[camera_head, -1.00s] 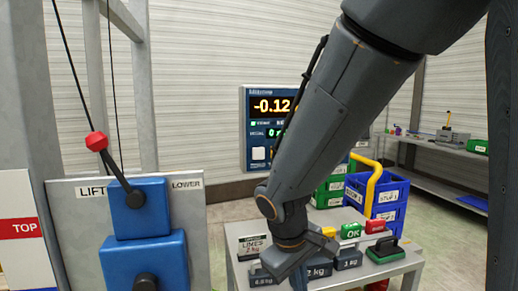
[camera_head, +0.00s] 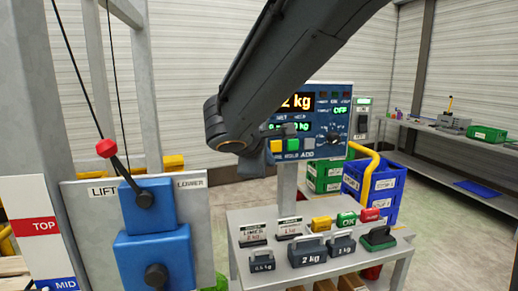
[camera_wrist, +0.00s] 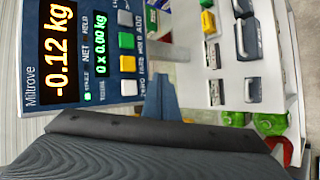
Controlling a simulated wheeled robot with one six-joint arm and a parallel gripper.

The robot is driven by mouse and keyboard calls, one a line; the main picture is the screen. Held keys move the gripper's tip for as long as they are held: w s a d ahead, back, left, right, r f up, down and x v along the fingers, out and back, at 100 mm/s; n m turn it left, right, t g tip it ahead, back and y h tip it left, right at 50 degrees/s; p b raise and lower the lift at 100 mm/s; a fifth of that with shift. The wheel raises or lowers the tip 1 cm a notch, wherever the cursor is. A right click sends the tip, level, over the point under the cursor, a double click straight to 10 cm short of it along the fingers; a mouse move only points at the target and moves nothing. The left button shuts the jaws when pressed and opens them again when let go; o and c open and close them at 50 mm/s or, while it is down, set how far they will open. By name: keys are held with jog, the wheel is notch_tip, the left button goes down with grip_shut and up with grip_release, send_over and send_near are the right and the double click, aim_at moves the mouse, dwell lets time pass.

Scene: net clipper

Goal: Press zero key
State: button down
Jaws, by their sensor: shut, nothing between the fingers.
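The weighing indicator panel (camera_head: 322,108) stands on a post; part of it is behind my arm. In the wrist view the panel (camera_wrist: 88,60) is turned sideways and reads -0.12 kg. Its key row shows a white key (camera_wrist: 129,88) at the zero end of the labels, then a yellow key (camera_wrist: 127,63), a green key (camera_wrist: 126,40) and a grey-blue key. My gripper (camera_wrist: 160,82) is shut and empty, beside the white key, over the panel's label edge in that view. Contact cannot be told. In the head view my wrist hides the white key and fingertips.
A grey table (camera_head: 240,222) below the panel holds several weights (camera_head: 307,252), label cards and coloured stamps (camera_head: 346,219). A lever board (camera_head: 95,215) stands at the left. Blue crates (camera_head: 375,190) and a yellow pipe are to the right.

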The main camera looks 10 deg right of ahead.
jog(key=shift+w, duration=0.1)
jog(key=w, duration=0.8)
jog(key=shift+w, duration=0.3)
jog(key=shift+w, duration=0.1)
dwell(1.8)
jog(key=shift+w, duration=0.3)
jog(key=shift+w+b, duration=0.3)
jog(key=shift+w, duration=0.15)
dwell(0.6)
jog(key=shift+s, duration=0.2)
jog(key=shift+s+b, duration=0.3)
jog(key=shift+s, duration=0.35)
